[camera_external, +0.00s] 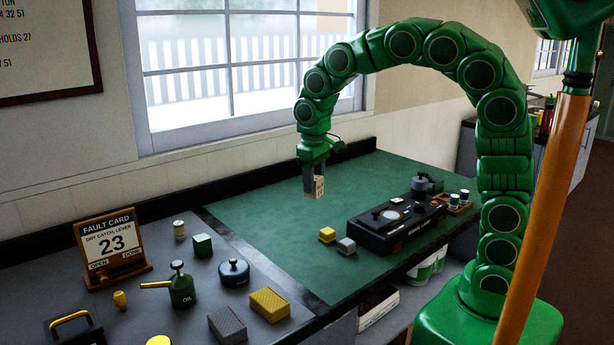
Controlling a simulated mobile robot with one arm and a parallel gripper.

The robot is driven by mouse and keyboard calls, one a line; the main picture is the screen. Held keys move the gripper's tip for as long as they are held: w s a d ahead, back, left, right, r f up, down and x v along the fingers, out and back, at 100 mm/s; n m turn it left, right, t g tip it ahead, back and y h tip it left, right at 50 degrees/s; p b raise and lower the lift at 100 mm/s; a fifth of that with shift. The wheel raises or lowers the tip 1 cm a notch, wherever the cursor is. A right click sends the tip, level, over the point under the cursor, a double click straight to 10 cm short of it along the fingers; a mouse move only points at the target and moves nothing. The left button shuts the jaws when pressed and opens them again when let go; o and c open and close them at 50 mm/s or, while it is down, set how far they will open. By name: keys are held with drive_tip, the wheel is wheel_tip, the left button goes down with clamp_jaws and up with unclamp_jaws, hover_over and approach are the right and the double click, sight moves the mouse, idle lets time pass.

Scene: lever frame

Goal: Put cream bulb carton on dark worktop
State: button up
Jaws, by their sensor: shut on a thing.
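The cream bulb carton (314,189) is a small pale box with dark marks on its face. My gripper (314,175) points down and is shut on it. It holds the carton in the air, in the picture above the far left part of the green mat (270,218). The dark worktop (205,265) is the dark grey surface at the left, next to the mat's left edge.
On the mat are a black case (395,225) and two small blocks (327,235). The mat's near left is clear.

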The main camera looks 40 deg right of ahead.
drive_tip(key=s+a+f+n, duration=0.15)
drive_tip(key=a+n, duration=0.35)
drive_tip(key=a, duration=2.3)
drive_tip(key=shift+w+a+f, duration=4.8)
drive_tip(key=shift+w+f, duration=0.2)
drive_tip(key=shift+w+a+f, duration=0.1)
drive_tip(key=shift+f, duration=1.6)
drive_tip(key=shift+f, duration=0.15)
drive_tip(key=o, duration=1)
